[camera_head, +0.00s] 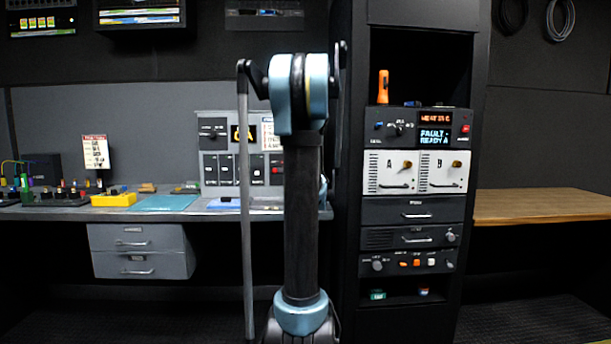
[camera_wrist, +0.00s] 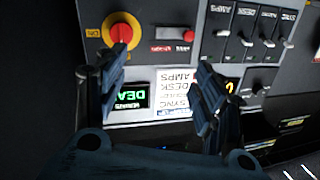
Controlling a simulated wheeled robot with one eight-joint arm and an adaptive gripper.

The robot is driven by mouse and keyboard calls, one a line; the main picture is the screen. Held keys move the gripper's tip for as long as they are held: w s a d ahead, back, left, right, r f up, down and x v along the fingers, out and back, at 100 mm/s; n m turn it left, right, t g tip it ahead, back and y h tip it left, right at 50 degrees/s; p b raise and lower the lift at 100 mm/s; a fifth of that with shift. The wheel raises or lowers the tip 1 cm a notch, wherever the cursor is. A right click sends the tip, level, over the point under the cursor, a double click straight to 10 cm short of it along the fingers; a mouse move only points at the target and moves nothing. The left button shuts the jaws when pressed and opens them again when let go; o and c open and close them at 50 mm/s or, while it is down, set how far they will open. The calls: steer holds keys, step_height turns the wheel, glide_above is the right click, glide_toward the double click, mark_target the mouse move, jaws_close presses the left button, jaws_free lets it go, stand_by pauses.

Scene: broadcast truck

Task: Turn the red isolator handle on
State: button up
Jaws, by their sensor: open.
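The red isolator handle (camera_wrist: 121,33) sits on a round yellow plate at the upper left of the wrist view, its bar pointing roughly up and down in the picture. My gripper (camera_wrist: 162,58) is open and empty. Its left finger tip overlaps the area just below the handle in the picture; I cannot tell whether they touch. The right finger is well to the right of the handle. The grey panel (camera_wrist: 136,70) carrying the handle appears upside down here. In the head view the panel (camera_head: 209,181) is partly hidden by my arm, and I cannot make out the handle or gripper there.
A small red control (camera_wrist: 188,36) and several dark switches (camera_wrist: 243,35) lie right of the handle. A lit green display (camera_wrist: 130,96) and a white label are below. In the head view, a tall equipment rack (camera_head: 470,240) stands right of my arm, and a desk (camera_head: 60,212) extends left.

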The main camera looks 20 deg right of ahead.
steer(key=w+d+m+h, duration=0.2)
steer(key=d, duration=0.4)
steer(key=x, duration=1.7)
steer(key=shift+d, duration=0.3)
steer(key=shift+f, duration=0.15)
steer(key=c, duration=1.1)
steer(key=shift+o, duration=0.2)
